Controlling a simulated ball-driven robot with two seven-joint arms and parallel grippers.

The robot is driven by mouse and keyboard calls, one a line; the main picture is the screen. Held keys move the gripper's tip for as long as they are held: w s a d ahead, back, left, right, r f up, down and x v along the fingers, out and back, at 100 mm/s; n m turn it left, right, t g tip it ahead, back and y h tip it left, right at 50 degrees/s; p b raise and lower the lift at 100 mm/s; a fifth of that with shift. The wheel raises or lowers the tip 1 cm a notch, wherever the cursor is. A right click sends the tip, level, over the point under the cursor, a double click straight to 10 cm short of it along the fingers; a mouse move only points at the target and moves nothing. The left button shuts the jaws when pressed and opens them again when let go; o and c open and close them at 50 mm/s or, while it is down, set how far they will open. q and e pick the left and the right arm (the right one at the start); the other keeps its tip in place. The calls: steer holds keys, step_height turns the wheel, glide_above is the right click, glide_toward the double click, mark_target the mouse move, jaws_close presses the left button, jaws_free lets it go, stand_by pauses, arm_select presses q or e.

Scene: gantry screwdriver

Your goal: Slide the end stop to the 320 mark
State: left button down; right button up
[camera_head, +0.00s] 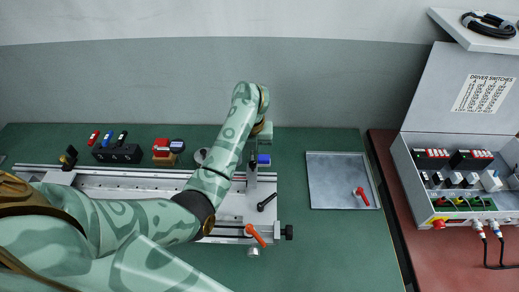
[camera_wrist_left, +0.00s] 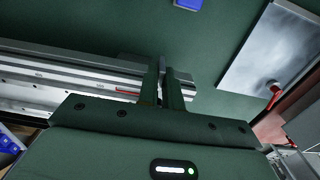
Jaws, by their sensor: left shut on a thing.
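The gantry rail (camera_head: 120,183) runs left to right across the green bench, and its pale beam (camera_wrist_left: 60,68) also shows in the wrist view. My left gripper (camera_head: 252,176) reaches down at the rail's right end. In the wrist view its fingers (camera_wrist_left: 165,85) are closed on a small dark grey block, which I take for the end stop (camera_wrist_left: 130,59); the fingers hide much of it. A red mark (camera_wrist_left: 127,91) shows on the rail left of the fingers. The scale's numbers are too small to read. My right gripper is not in view.
A metal tray (camera_head: 325,180) holding a red-handled lever (camera_head: 361,194) lies right of the rail. An orange lever (camera_head: 255,236) and a black knob (camera_head: 287,231) are at the rail's near right end. A blue block (camera_head: 263,159) stands behind my gripper. A switch box (camera_head: 415,185) is far right.

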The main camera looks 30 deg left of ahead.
arm_select(q)
steer(key=s+a+p, duration=0.2)
steer(key=s+a, duration=0.2)
steer(key=a, duration=0.5)
steer(key=s+a+p, duration=0.3)
steer(key=s+a, duration=0.2)
steer(key=a, duration=0.4)
steer(key=shift+a, duration=0.3)
steer(key=c, duration=1.6)
jaws_free()
steer(key=shift+o, duration=0.2)
step_height(320, 180, up, 16)
steer(key=p, duration=0.7)
steer(key=shift+r, duration=0.15)
